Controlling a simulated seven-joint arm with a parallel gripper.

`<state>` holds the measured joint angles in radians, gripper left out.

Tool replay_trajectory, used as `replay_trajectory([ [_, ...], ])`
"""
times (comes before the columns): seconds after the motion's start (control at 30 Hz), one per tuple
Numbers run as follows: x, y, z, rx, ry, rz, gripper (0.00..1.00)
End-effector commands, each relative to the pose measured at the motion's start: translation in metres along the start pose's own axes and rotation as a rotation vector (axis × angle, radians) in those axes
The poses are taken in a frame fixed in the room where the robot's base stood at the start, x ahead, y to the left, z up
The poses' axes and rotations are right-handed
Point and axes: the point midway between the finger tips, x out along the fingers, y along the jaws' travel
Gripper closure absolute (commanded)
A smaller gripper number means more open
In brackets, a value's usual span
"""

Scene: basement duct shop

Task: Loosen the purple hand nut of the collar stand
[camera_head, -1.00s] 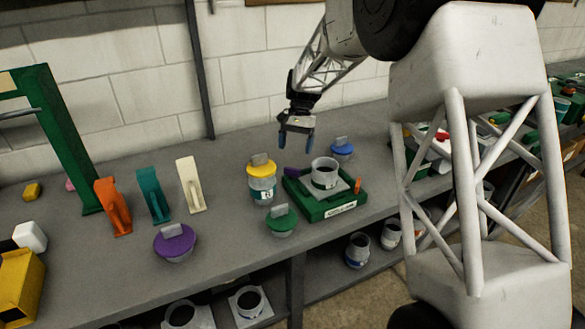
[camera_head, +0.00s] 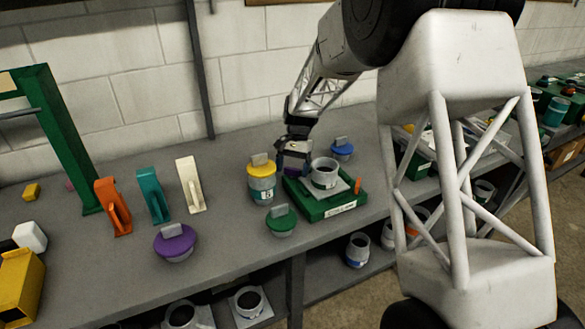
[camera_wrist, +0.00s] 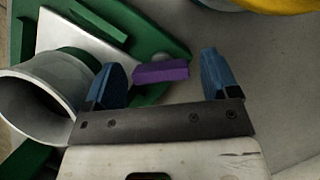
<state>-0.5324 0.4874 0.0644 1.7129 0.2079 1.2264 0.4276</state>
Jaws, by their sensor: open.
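The collar stand is a green base (camera_head: 335,207) on the bench, carrying a grey plate and a grey round collar (camera_head: 324,173). Its purple hand nut (camera_wrist: 160,72) shows in the wrist view as a flat purple bar beside the plate and collar. In the head view the nut is mostly hidden by my gripper (camera_head: 292,163), which is low at the stand's back left corner. In the wrist view my gripper (camera_wrist: 163,70) is open, with one blue fingertip on each side of the nut. I cannot tell whether either finger touches it.
A yellow-lidded jar (camera_head: 262,182) stands close left of the stand. A green-lidded jar (camera_head: 281,220) is in front and a blue-lidded one (camera_head: 342,150) behind. A purple-lidded jar (camera_head: 175,242) and orange, teal and cream pieces stand further left. Bench between is clear.

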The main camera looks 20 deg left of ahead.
Motion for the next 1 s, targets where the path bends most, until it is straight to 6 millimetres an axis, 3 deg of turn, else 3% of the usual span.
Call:
replay_trajectory([
  [0.17, -0.0002, 0.0000, 0.0000, 0.000, 0.000, 0.000, 0.22],
  [0.47, -0.0003, 0.0000, -0.0001, 0.000, 0.000, 0.000, 0.68],
  [1.0, 0.0000, -0.0009, 0.0001, -0.104, 0.000, 0.044, 0.68],
])
